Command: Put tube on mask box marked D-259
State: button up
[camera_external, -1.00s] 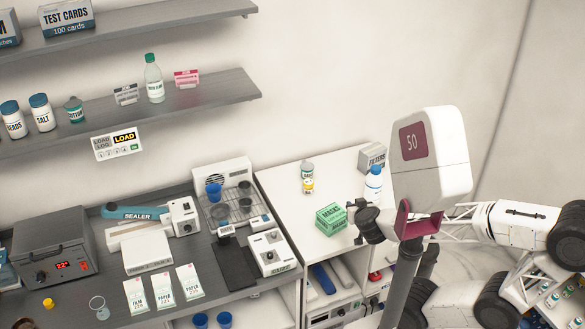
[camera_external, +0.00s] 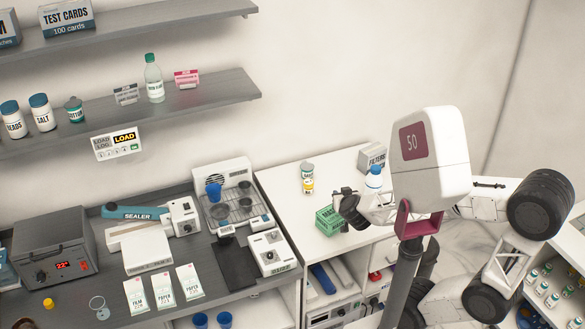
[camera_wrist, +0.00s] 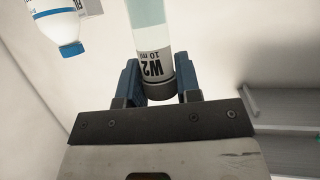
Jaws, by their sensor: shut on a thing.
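My gripper (camera_wrist: 158,76) is shut on a tube (camera_wrist: 152,40) in the wrist view. The tube has a dark end cap between the blue fingers, a white label reading W2 10 ml, and pale teal contents. Its far end runs out of the frame. In the external view my gripper (camera_external: 348,206) is by the right side of the green mask box (camera_external: 327,222) and covers part of it. I cannot tell whether they touch. The tube is not discernible there, and no D-259 marking is readable on the box.
The box is on a white counter (camera_external: 300,218). Two small jars (camera_external: 307,178) stand behind it. A white bottle with a blue label (camera_external: 373,178) and a filters box (camera_external: 371,158) are behind my gripper. The counter left of the mask box is clear.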

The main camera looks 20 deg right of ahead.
jog(key=shift+w+a+f, duration=0.1)
jog(key=shift+w+a, duration=0.1)
jog(key=shift+w, duration=0.85)
jog(key=shift+w+a+f, duration=0.1)
jog(key=shift+w+a, duration=0.05)
jog(key=shift+w, duration=0.9)
jog(key=shift+f, duration=1.75)
jog(key=shift+f, duration=0.15)
jog(key=o, duration=0.9)
jog(key=shift+r, duration=0.2)
jog(key=shift+s+r, duration=0.1)
jog(key=shift+s, duration=0.1)
jog(key=shift+v, duration=5.8)
